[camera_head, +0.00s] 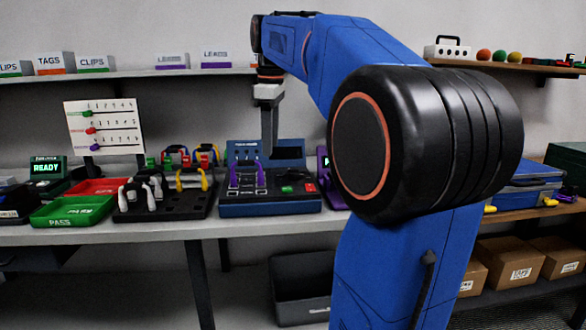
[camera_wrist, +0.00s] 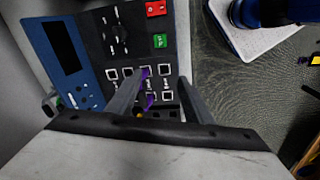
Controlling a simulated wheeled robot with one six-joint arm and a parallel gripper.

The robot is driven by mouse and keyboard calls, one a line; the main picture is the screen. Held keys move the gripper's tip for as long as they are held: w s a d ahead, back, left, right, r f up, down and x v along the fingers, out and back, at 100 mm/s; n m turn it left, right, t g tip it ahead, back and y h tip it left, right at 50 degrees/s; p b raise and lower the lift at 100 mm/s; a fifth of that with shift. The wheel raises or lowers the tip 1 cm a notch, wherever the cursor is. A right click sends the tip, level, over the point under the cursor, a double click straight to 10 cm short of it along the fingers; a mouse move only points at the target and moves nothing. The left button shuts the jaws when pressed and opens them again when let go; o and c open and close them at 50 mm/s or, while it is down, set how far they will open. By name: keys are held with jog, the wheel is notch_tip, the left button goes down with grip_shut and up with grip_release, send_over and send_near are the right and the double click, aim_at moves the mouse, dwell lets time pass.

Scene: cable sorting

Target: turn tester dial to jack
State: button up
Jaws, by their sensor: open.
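The tester (camera_head: 270,208) is a blue box with a black top panel on the bench, and it fills much of the wrist view (camera_wrist: 46,73). Its dial (camera_wrist: 118,34) is a black knob ringed by small white marks, beyond my fingertips in the wrist view. I cannot make out the dial or its pointer direction clearly, nor read the labels. My gripper (camera_wrist: 160,80) is open, its fingers apart over the socket area with purple plugs (camera_wrist: 146,72) between them. In the head view my gripper (camera_head: 270,150) points down above the tester.
A red button (camera_wrist: 156,8) and a green button (camera_wrist: 160,41) sit beside the dial. A black rack of cables (camera_head: 165,207), a green PASS tray (camera_head: 70,212) and a red tray (camera_head: 98,187) stand left of the tester. A shelf (camera_head: 140,74) runs above.

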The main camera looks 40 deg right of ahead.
aim_at(293, 173)
jog(key=w+d+r+n+g, duration=0.1)
jog(key=w+d+r+n, duration=0.15)
jog(key=d, duration=0.35)
jog(key=w+d+r+n, duration=0.1)
jog(key=w+d+r, duration=0.15)
jog(key=d, duration=0.35)
jog(key=shift+y, duration=0.3)
jog(key=f, duration=1.6)
jog(key=shift+s+a+f, duration=0.2)
jog(key=shift+s+f, duration=0.05)
jog(key=shift+s, duration=0.1)
jog(key=c, duration=1.1)
